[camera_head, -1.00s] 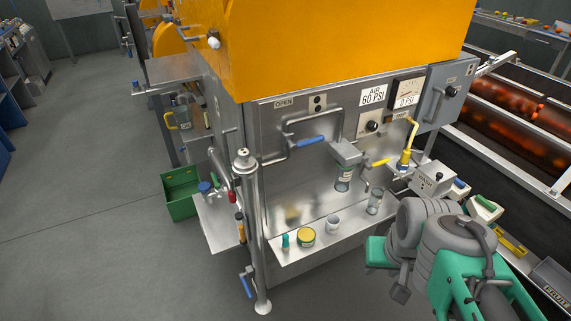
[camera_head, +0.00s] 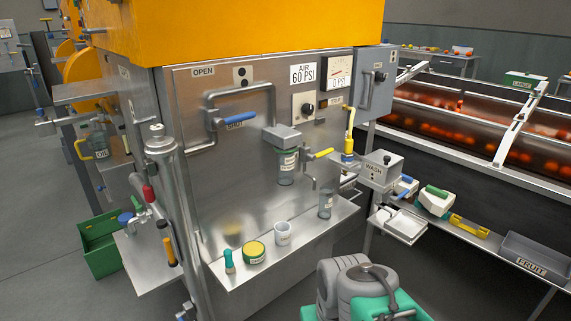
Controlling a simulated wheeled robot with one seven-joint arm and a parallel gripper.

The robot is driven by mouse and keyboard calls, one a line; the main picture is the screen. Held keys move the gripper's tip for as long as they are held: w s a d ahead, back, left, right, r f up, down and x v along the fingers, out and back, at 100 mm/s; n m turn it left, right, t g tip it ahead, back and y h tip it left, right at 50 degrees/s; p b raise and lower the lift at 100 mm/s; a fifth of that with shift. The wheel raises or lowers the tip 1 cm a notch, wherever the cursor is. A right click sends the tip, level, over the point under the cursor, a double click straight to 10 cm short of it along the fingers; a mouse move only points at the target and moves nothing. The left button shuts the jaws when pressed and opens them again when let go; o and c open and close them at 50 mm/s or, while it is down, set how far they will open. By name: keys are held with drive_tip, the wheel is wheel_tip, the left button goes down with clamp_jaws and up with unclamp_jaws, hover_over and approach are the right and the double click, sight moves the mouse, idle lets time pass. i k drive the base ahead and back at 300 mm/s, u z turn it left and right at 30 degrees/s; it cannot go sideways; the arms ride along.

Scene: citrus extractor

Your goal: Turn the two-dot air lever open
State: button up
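The air lever is a blue handle (camera_head: 238,117) on the steel front panel, on a grey pipe loop. It lies nearly level, pointing right, with a SHUT label (camera_head: 236,126) just below it. A plate with two black dots (camera_head: 243,77) is above the pipe, and an OPEN label (camera_head: 204,71) is at its upper left. The gauge (camera_head: 340,70) at the upper right has a 0 PSI label beneath it. Part of my grey and green arm (camera_head: 352,286) shows at the bottom, well below the lever and apart from it. My gripper cannot be seen.
A yellow lever (camera_head: 320,155) sits right of the glass filter bowl (camera_head: 286,165). A steel post (camera_head: 165,190) stands at the panel's left edge. Floor is open at left.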

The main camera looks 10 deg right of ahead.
sight(219, 123)
drive_tip(key=u, duration=1.95)
drive_tip(key=i, duration=0.95)
drive_tip(key=z, duration=1)
